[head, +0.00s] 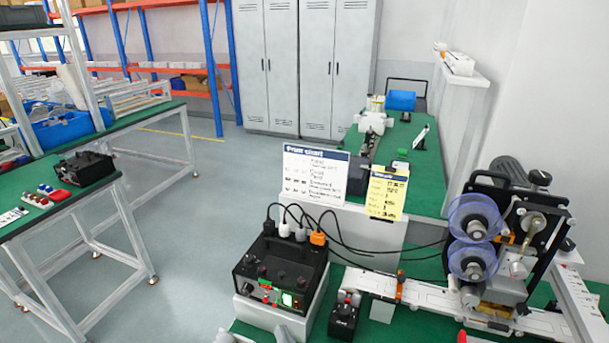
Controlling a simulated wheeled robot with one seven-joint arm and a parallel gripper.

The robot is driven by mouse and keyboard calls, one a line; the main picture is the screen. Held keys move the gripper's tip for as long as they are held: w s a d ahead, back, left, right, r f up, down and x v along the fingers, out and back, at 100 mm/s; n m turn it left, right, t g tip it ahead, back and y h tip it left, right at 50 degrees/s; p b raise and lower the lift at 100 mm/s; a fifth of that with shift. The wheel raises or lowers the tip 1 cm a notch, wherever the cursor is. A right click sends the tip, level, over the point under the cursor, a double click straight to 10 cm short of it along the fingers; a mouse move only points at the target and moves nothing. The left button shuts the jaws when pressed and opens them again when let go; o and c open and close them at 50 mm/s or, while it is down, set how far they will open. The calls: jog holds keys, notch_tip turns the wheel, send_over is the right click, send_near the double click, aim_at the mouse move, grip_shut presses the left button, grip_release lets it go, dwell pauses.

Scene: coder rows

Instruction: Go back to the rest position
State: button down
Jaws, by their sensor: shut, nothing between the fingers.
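The task names only my own arm's rest position. My gripper is not in the head view, and I cannot make out any part of my arm for certain. The nearest thing ahead is a black control box (262,275) on a white stand, with several plugs and cables on its top and a lit green switch on its front. A small black block (343,318) stands to its right.
A coder machine with two blue-violet reels (472,217) and a white conveyor (415,291) fill the right. A white sign (314,172) and a yellow sign (386,192) stand behind the box. A green-topped bench (60,210) is at left. The grey floor (190,240) between is clear.

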jog(key=s+d+r+h, duration=0.2)
jog(key=s+d, duration=0.6)
jog(key=s, duration=0.4)
jog(key=s+d+r+g+h+b, duration=0.1)
jog(key=s+d+r+h, duration=0.2)
jog(key=s+d, duration=0.5)
jog(key=s+d+r+n+h, duration=0.1)
jog(key=s+d, duration=0.7)
jog(key=s, duration=1)
jog(key=shift+d+r+g+h+b, duration=0.3)
jog(key=shift+r+h, duration=0.4)
jog(key=shift+r, duration=0.05)
